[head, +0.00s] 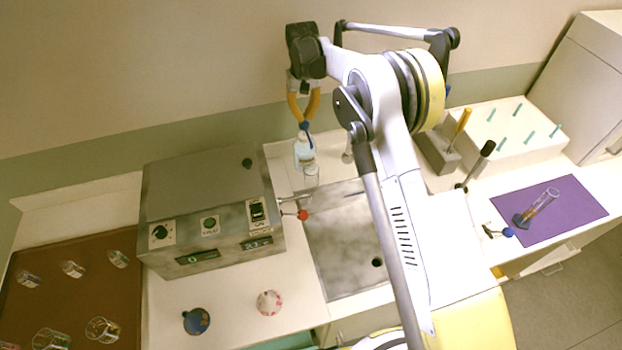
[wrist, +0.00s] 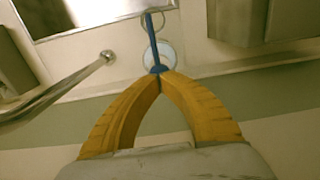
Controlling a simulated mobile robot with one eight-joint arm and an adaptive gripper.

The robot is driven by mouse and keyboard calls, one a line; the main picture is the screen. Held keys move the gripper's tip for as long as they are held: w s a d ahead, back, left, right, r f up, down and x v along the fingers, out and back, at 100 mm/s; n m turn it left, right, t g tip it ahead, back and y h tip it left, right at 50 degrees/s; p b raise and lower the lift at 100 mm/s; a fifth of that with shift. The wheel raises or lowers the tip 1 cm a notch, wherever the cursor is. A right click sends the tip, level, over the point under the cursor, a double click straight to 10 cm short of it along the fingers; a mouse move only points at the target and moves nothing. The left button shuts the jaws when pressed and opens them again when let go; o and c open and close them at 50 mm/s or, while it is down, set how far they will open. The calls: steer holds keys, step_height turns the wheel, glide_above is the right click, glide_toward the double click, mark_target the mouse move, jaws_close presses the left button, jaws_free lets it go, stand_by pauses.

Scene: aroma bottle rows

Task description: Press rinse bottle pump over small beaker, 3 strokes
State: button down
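The rinse bottle (head: 305,153), clear and pale with a blue pump top, stands upright on the counter behind the sink. The small clear beaker (head: 311,177) is just in front of it. My gripper (head: 304,122) points down directly above the pump, its yellow fingertips together at the blue pump head. In the wrist view, the fingertips (wrist: 160,75) meet at the pump head, and the blue spout (wrist: 152,42) reaches out over the beaker's round rim (wrist: 176,24). The bottle body (wrist: 172,58) is partly hidden. Whether the pump is pushed down, I cannot tell.
A grey control box (head: 207,205) stands left of the bottle. The steel sink (head: 345,262) lies in front and to the right. A purple mat (head: 577,205) with a tilted cylinder is at the right; a brown mat (head: 75,290) with several glasses is at the left.

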mark_target(304, 123)
steer(key=shift+f+b, duration=1.2)
steer(key=shift+f, duration=0.5)
steer(key=shift+r, duration=0.2)
steer(key=shift+r+p, duration=1)
steer(key=shift+r, duration=1.3)
steer(key=shift+f, duration=0.15)
